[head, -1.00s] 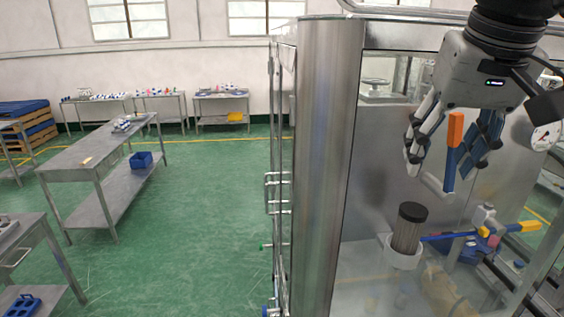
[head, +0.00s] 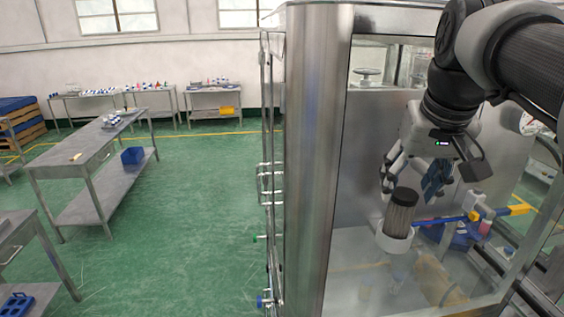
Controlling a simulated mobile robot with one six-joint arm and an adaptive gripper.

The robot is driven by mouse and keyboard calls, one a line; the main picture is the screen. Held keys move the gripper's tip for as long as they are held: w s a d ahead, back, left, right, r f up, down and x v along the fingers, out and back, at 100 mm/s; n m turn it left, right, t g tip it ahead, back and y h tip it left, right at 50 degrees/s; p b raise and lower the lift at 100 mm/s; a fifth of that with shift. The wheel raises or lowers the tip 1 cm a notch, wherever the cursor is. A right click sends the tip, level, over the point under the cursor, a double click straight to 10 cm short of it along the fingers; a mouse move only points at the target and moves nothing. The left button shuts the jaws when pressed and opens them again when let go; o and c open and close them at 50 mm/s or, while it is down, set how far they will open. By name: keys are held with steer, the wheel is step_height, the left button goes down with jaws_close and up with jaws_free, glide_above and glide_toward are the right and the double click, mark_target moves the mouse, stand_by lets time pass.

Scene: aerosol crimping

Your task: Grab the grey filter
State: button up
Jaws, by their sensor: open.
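The grey filter (head: 399,214) is a ribbed cylinder with a dark cap. It stands in a white round cup (head: 393,241) inside the glass-walled machine. My gripper (head: 412,186) is open and reaches down from the upper right. In the picture its left finger is just left of the filter's cap and its blue-padded fingers are to the right, behind or beside the filter. I cannot tell whether any finger touches it.
A steel column (head: 316,160) stands left of the machine opening.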

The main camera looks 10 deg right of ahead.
mark_target(405, 194)
steer(key=x, duration=0.4)
steer(key=shift+w+d+f, duration=0.1)
steer(key=shift+w+d, duration=0.05)
steer(key=shift+d, duration=0.05)
steer(key=shift+c, duration=0.2)
steer(key=c, duration=0.8)
